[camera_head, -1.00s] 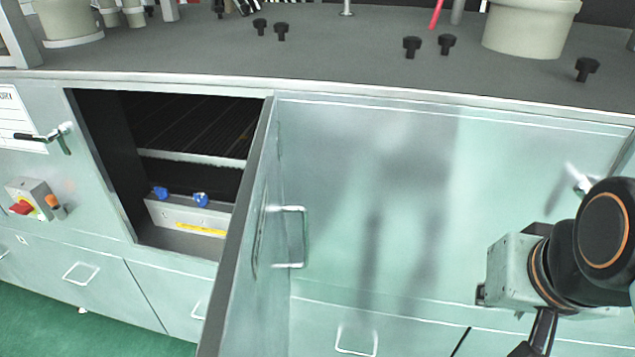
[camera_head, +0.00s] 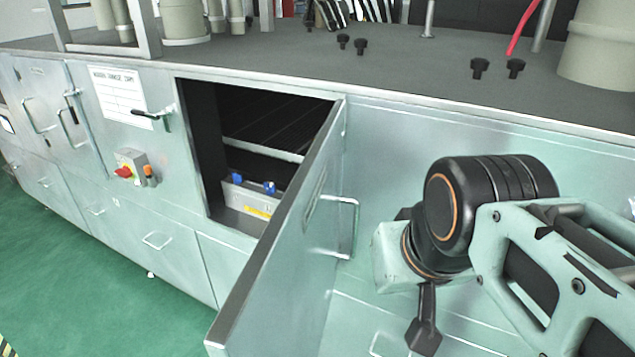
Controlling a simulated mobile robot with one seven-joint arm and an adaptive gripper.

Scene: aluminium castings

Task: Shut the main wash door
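The main wash door (camera_head: 290,250) is a pale metal panel standing wide open. It hangs from the right side of the dark wash opening (camera_head: 205,140) and sticks out toward me. Its silver bar handle (camera_head: 345,225) is on the face turned to the right. My gripper (camera_head: 425,335) is to the right of the door and handle, apart from them in the picture. Only one dark finger part shows below the wrist, so I cannot tell whether it is open or shut.
A latch lever (camera_head: 155,115) is left of the opening, above a switch box (camera_head: 130,168) with a red knob. Inside are a rack and a box with blue knobs (camera_head: 268,187). Black knobs (camera_head: 480,67) stand on the worktop. Green floor (camera_head: 100,270) is clear at the left.

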